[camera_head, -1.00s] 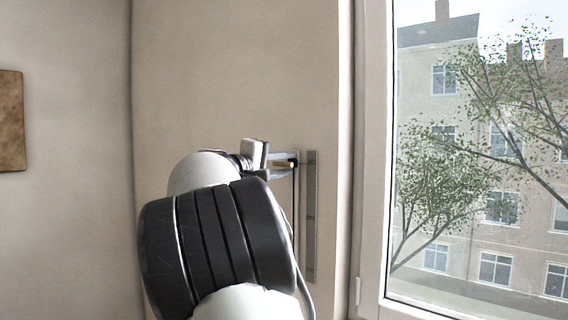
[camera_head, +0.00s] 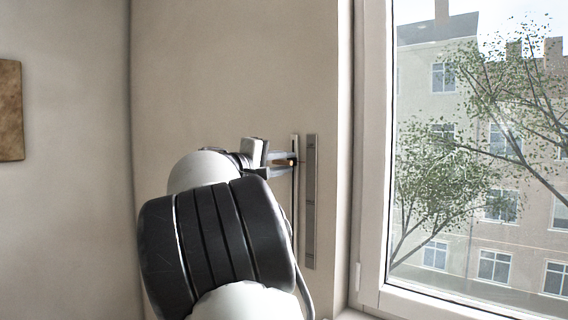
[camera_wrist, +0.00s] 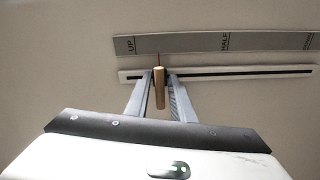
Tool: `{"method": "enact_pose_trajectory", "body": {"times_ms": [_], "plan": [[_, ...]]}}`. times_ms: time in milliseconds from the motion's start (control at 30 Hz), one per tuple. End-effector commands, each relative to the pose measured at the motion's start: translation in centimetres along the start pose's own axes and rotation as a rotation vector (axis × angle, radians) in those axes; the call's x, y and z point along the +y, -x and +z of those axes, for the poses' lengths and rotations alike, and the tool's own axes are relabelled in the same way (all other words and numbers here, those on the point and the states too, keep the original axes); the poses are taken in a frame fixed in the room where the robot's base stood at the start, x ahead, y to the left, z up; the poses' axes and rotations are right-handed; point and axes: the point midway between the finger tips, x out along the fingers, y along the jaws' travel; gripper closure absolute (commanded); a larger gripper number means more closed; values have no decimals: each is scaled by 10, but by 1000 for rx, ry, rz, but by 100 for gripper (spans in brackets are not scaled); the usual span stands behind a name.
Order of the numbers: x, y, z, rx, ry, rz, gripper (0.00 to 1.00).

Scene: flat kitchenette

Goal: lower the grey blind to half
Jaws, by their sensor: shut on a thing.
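My gripper (camera_head: 287,161) is at the wall left of the window, shut on a small wooden knob (camera_wrist: 160,92). In the wrist view the gripper (camera_wrist: 160,77) has one finger on each side of the knob. The knob sits in the dark slot of a pale slider track (camera_wrist: 240,72). A grey label strip (camera_wrist: 185,42) runs alongside with the marks UP, HALF and a partly cut-off third word. A thin red pointer at the knob stands between UP and HALF, nearer UP. The strip (camera_head: 311,200) is upright in the head view. No grey blind shows in the visible part of the window.
The window (camera_head: 480,160) with its pale frame is to the right of the strip, with buildings and a tree outside. A brown panel (camera_head: 10,110) hangs on the wall at the far left. The wall around the track is bare.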

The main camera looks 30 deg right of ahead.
Motion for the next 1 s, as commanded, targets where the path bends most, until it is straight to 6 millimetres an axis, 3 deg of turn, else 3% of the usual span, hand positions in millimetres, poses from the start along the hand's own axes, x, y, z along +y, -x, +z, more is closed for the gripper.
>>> {"method": "enact_pose_trajectory", "body": {"times_ms": [33, 467, 867, 900, 1000], "plan": [[-25, 0, 4, -1, -5, -5, 100], [-108, 1, 20, 0, -7, -6, 100], [-110, 1, 21, 1, -7, -4, 100], [-110, 1, 21, 1, -6, -4, 75], [-110, 1, 21, 1, -5, -3, 74]]}}
